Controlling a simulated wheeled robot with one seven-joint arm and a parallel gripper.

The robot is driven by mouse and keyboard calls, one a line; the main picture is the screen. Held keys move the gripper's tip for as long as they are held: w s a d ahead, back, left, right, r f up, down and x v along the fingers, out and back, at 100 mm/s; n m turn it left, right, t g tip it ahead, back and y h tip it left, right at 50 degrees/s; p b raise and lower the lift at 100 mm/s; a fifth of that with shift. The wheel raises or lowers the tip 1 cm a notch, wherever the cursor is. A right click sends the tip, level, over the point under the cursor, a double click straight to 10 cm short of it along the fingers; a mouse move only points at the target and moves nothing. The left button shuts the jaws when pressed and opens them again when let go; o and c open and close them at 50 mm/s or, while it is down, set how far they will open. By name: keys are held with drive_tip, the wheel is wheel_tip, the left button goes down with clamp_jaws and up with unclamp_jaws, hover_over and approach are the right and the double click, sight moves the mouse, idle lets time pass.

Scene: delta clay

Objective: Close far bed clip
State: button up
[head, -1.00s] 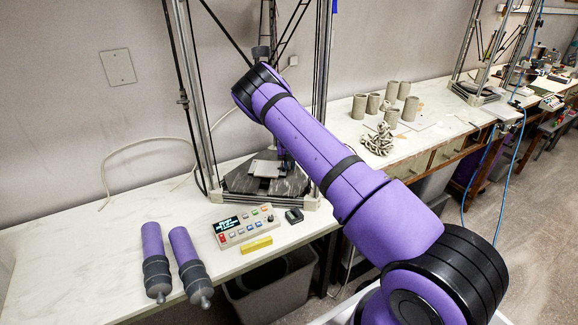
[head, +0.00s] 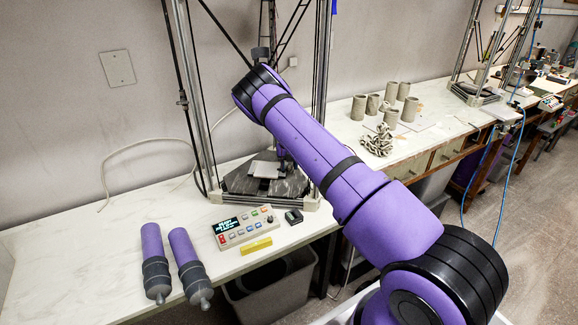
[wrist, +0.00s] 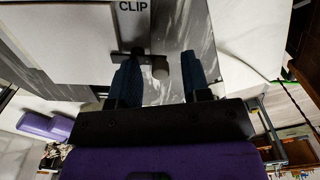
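The printer bed shows in the head view as a pale plate (head: 264,169) on a dark base. Beside the label is the bed clip, a small dark bar with a rounded grey knob (wrist: 160,69). My gripper (wrist: 161,72) is open, with one blue ribbed finger on each side of the knob. The left finger is close to the dark bar; I cannot tell whether it touches. In the head view my purple arm hides most of the gripper and the clip.
Printer frame posts (head: 322,90) stand around the bed. A control box (head: 240,228), a yellow bar (head: 256,245) and two purple cartridges (head: 188,262) lie on the front of the bench. Grey clay cups (head: 390,95) and a coiled clay piece (head: 378,140) stand to the right.

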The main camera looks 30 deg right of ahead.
wheel_tip(320, 180, up, 11)
idle(0.7)
drive_tip(key=shift+f, duration=0.15)
